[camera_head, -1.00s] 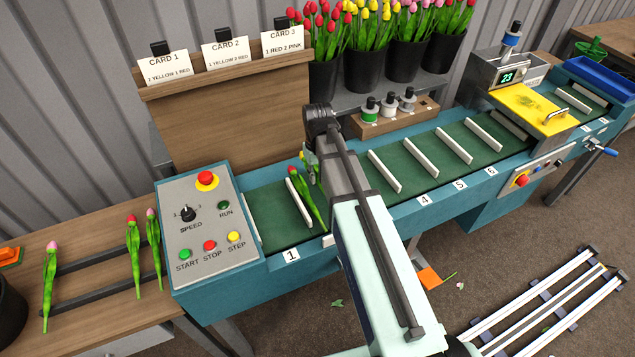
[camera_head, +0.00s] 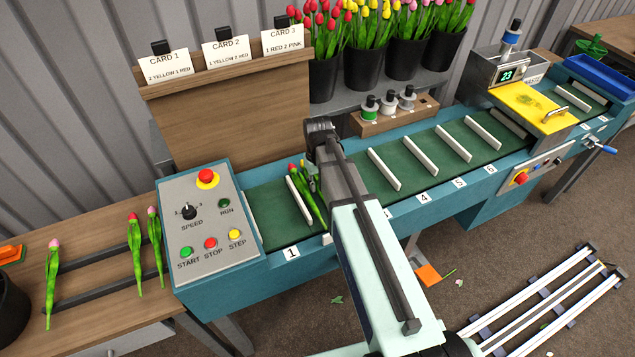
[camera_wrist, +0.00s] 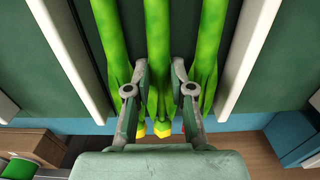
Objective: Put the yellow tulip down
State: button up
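My gripper (camera_wrist: 160,75) points down at the belt, with its fingers close on both sides of the middle green stem, the yellow tulip (camera_wrist: 159,45). Its yellow head shows just below the fingers in the wrist view. A stem on the left (camera_wrist: 112,45) also has a yellow head. The stem on the right (camera_wrist: 208,50) has a partly hidden red head. All three lie side by side between two white slats. In the head view the red tulip (camera_head: 309,193) lies right of the first slat (camera_head: 299,200); my arm hides much of the yellow ones.
The green belt (camera_head: 264,206) has several white slats, with bare slots to the right of my arm. A control box (camera_head: 205,225) stands left of the belt. Three tulips (camera_head: 137,255) lie on the wooden table at left. Black buckets (camera_head: 360,70) of tulips stand behind the belt.

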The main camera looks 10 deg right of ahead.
aim_at(318, 184)
jog(key=shift+o, duration=0.3)
notch_tip(318, 184, up, 12)
jog(key=b, duration=0.2)
jog(key=shift+r+b, duration=0.15)
jog(key=shift+b, duration=0.2)
dwell(0.6)
